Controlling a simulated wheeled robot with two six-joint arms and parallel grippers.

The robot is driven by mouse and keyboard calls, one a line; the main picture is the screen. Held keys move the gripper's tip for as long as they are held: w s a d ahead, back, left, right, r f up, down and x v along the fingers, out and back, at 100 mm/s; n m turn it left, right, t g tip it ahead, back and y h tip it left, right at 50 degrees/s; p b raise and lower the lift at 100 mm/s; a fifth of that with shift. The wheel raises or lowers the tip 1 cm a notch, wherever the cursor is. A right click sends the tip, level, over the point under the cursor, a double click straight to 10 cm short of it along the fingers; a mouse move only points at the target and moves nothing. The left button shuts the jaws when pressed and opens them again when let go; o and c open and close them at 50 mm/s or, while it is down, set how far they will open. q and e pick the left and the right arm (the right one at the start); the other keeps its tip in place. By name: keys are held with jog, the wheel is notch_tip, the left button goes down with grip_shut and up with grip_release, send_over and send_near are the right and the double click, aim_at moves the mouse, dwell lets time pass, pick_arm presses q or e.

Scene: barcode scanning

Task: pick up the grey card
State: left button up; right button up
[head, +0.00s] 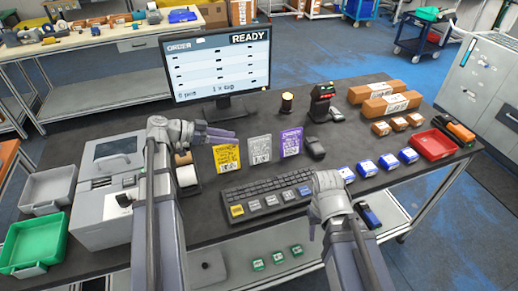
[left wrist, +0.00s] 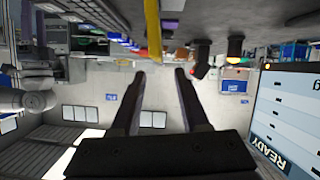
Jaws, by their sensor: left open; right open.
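The grey card (head: 260,149) stands on the dark table in front of the monitor. It is between the yellow card (head: 227,158) on its left and the purple card (head: 291,142) on its right. My left gripper (head: 232,138) is open and empty, pointing right, above the yellow card and to the left of the grey card. In the left wrist view its two fingers (left wrist: 160,72) are apart, with the yellow card (left wrist: 153,30) seen edge-on beyond them. My right gripper (head: 316,226) is by the right end of the keyboard; its fingers are mostly hidden.
The keyboard (head: 268,194) lies in front of the cards. The monitor (head: 216,69) stands behind them. A black scanner (head: 320,102) is at the back right. A dark handheld device (head: 315,148) is right of the purple card. Blue-white boxes (head: 367,168) lie further right.

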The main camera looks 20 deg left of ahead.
aim_at(259, 147)
pick_arm(q)
jog(key=shift+b+x, duration=0.5)
jog(key=shift+x, duration=0.6)
jog(key=shift+w+d+f, duration=0.1)
jog(key=shift+d, duration=0.15)
jog(key=b+x, duration=0.2)
jog(key=x, duration=0.3)
jog(key=shift+w, duration=0.15)
grip_shut()
dwell(0.4)
